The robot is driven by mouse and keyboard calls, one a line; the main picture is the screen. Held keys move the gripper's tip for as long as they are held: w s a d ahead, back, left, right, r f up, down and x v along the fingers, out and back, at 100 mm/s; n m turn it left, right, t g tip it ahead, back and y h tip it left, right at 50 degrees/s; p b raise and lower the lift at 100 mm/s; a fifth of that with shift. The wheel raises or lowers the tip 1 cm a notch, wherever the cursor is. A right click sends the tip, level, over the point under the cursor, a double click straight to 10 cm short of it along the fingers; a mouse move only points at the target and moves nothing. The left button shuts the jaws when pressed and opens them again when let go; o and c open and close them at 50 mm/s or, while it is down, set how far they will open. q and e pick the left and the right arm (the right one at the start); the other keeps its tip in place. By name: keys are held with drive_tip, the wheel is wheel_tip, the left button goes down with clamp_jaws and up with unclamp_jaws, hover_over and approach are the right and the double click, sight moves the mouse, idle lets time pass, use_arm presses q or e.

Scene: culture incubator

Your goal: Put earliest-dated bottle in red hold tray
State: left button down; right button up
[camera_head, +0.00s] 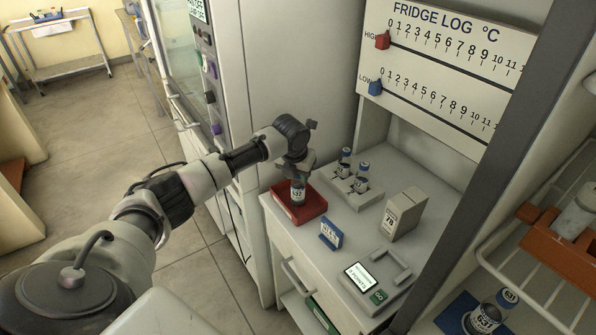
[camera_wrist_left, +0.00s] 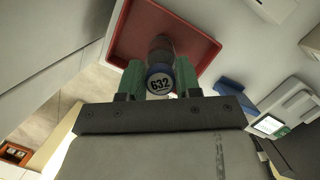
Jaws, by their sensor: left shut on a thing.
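My left gripper (camera_head: 296,172) is shut on a small bottle (camera_head: 298,192) with a blue cap and a white label. It holds the bottle upright over the red tray (camera_head: 283,214) on the counter. In the left wrist view the bottle's cap (camera_wrist_left: 159,84) reads 632 and sits between the green fingers of my left gripper (camera_wrist_left: 160,80); the red tray (camera_wrist_left: 122,42) is beneath. I cannot tell whether the bottle's base touches the tray. Other bottles (camera_head: 361,178) with blue caps stand in a grey rack (camera_head: 341,186) behind. My right gripper is not in view.
On the counter are a blue sign (camera_head: 331,234), a beige box (camera_head: 404,214) and a device with a lit screen (camera_head: 360,276). A fridge log board (camera_head: 440,60) stands behind. At the right, a wire shelf (camera_head: 545,262) and another labelled bottle (camera_head: 484,318) are close by.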

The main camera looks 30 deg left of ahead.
use_arm(q)
drive_tip(key=shift+f, duration=0.1)
drive_tip(key=c, duration=0.8)
unclamp_jaws()
drive_tip(key=b+v, duration=0.1)
drive_tip(key=v, duration=1.1)
drive_tip(key=shift+w, duration=0.1)
